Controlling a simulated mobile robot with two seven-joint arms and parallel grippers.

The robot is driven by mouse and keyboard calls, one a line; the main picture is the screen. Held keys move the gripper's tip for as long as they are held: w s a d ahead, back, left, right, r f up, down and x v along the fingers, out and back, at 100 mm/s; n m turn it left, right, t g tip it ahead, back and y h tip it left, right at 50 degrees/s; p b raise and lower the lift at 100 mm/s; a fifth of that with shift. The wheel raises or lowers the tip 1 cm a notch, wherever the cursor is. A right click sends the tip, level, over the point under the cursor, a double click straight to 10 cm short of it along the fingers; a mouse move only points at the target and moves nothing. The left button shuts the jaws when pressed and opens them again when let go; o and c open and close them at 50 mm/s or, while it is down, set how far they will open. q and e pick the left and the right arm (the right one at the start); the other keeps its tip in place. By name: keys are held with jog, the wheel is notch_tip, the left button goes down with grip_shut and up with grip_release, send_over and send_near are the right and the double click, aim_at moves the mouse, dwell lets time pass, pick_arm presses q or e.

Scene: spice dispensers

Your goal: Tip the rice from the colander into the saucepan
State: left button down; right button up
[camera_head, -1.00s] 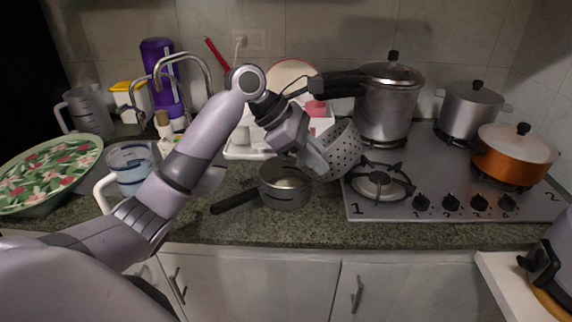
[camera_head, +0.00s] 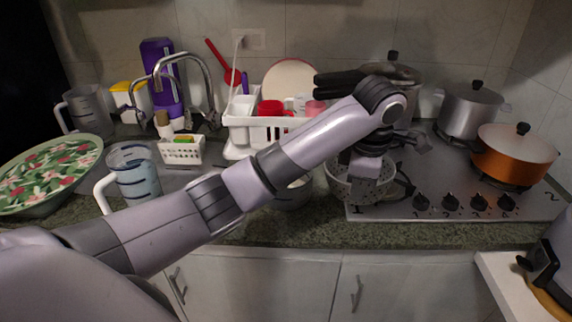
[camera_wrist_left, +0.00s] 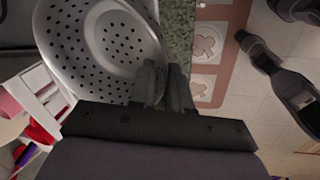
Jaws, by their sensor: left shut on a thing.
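The grey perforated colander (camera_head: 346,190) is held upright or nearly so at the left front corner of the stove, right of the saucepan. My left gripper (camera_head: 366,172) is shut on its rim. In the left wrist view the gripper (camera_wrist_left: 163,85) grips the rim of the colander (camera_wrist_left: 90,40); the part of its inside in view shows bare holes, no rice. The saucepan (camera_head: 294,194) stands on the counter, mostly hidden behind my left arm; its contents cannot be made out.
The stove (camera_head: 450,180) carries a pressure cooker (camera_head: 405,110), a steel pot (camera_head: 470,108) and an orange pot (camera_head: 510,158). A white dish rack (camera_head: 262,133) stands behind the saucepan. A measuring jug (camera_head: 135,175) and floral bowl (camera_head: 50,172) are at left.

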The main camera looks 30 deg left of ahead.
pick_arm(q)
jog(key=shift+d+r+y, duration=0.1)
jog(key=shift+d+y, duration=0.1)
jog(key=shift+y, duration=0.1)
jog(key=shift+w+r, duration=0.1)
jog(key=shift+r, duration=0.05)
jog(key=shift+w+a+v, duration=0.1)
jog(key=shift+w+v, duration=0.05)
jog(key=shift+v, duration=0.6)
jog(key=shift+w+a+v, duration=0.1)
jog(key=shift+v, duration=0.65)
jog(key=shift+w+a+v, duration=0.1)
jog(key=shift+w+v, duration=0.05)
jog(key=shift+v, duration=0.6)
jog(key=shift+s+a+f+m, duration=0.1)
jog(key=shift+s+f+m, duration=0.15)
jog(key=shift+m, duration=0.15)
jog(key=s+a+f+m+h, duration=0.2)
jog(key=s+f+m, duration=0.2)
jog(key=m, duration=0.6)
jog(key=s+a+f+m+g+h, duration=0.1)
jog(key=s+a+f+m+h, duration=0.1)
jog(key=s+f+m, duration=0.3)
jog(key=s+a+m, duration=0.1)
jog(key=s+m, duration=0.2)
jog(key=m, duration=0.2)
jog(key=shift+s+m, duration=0.25)
jog(key=shift+m, duration=0.15)
